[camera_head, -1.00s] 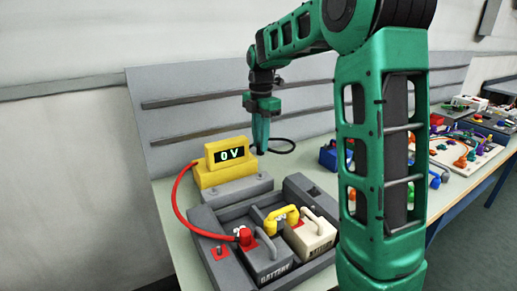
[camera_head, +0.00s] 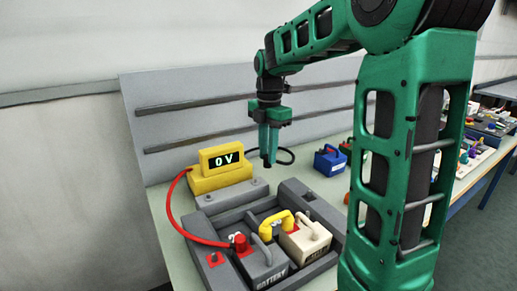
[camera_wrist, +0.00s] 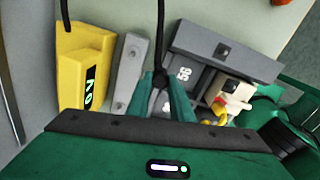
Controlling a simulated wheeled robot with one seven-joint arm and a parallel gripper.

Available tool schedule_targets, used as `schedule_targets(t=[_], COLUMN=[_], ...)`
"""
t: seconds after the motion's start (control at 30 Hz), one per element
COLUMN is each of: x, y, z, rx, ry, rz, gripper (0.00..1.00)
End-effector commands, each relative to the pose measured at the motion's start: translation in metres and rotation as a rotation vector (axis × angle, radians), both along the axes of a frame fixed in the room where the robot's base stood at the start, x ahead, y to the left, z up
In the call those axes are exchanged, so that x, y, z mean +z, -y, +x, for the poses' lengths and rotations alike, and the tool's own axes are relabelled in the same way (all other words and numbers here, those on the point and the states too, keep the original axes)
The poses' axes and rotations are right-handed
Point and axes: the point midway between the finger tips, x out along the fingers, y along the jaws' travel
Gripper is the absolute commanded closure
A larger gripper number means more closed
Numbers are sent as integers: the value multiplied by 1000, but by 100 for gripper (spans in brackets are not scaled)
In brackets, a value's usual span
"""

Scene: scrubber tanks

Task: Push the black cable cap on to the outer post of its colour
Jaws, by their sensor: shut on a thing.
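My gripper (camera_head: 268,163) is shut on the black cable cap (camera_wrist: 160,79), which is mostly hidden by the fingers. A black cable (camera_wrist: 161,35) runs from the cap; it shows as a loop in the head view (camera_head: 288,152). The gripper is above the table, at the back of the grey tray. In the tray sit a grey battery (camera_head: 266,265) and a white battery (camera_head: 307,244), joined by a yellow link (camera_head: 275,225). A red cap (camera_head: 238,242) with a red cable sits on the grey battery's outer side. The black outer post is not clearly visible.
The yellow meter (camera_head: 220,176) reads 0 V behind the grey tray (camera_head: 214,278). A blue case (camera_head: 330,160) stands to the right of my gripper. My arm hides part of the table's right side.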

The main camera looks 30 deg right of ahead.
Motion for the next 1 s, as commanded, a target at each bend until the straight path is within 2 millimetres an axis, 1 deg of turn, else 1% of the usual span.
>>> schedule_targets(t=[0.03, 0.1, 1.0], x=[0, 0, 0], y=[0, 1, 7], z=[-8, -18, -140], rx=[-1, -1, -2], ry=[0, 1, 2], rz=[0, 0, 0], gripper=[100, 100, 100])
